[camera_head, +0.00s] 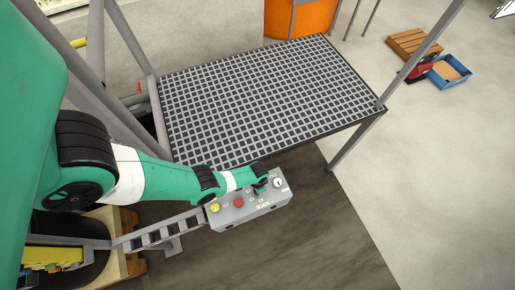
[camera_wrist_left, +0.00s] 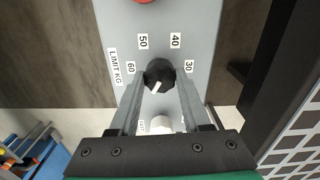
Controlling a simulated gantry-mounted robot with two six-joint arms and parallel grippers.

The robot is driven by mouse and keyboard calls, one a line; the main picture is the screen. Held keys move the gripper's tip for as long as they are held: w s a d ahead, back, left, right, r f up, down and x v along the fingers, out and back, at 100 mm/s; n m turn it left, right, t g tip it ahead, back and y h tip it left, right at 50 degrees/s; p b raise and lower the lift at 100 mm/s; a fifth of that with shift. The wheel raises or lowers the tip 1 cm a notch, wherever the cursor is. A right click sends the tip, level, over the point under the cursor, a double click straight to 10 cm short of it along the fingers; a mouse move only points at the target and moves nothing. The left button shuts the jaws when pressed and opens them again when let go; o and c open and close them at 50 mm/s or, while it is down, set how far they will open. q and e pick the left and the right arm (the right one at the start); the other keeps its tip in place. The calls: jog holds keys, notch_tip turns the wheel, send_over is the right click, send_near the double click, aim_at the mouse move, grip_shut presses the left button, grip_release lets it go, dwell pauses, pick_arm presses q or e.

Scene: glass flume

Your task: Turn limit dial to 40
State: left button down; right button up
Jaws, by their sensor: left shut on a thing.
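The limit dial is a black knob (camera_wrist_left: 160,72) on the grey control box (camera_wrist_left: 108,18) in the left wrist view. Labels 60, 50, 40 and 30 surround it, with "LIMIT KG" at the left. A white line on the knob lies at its lower side, slanting slightly left of straight down; it is not towards the 40 label (camera_wrist_left: 175,41). My left gripper (camera_wrist_left: 160,88) is shut on the knob, one finger on each side. In the head view my left gripper (camera_head: 260,181) reaches the box (camera_head: 250,208) from the left and partly hides the dial. My right gripper is not in view.
A red button (camera_head: 238,202) and a yellow button (camera_head: 214,208) sit left of the dial, and a white-faced round part (camera_head: 278,183) sits right. A metal grating platform (camera_head: 260,95) with posts stands behind the box. Open floor lies at the right.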

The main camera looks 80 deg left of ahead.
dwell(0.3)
pick_arm(q)
jog(key=shift+c, duration=2.1)
grip_release()
jog(key=shift+o, duration=0.2)
jog(key=shift+r, duration=0.1)
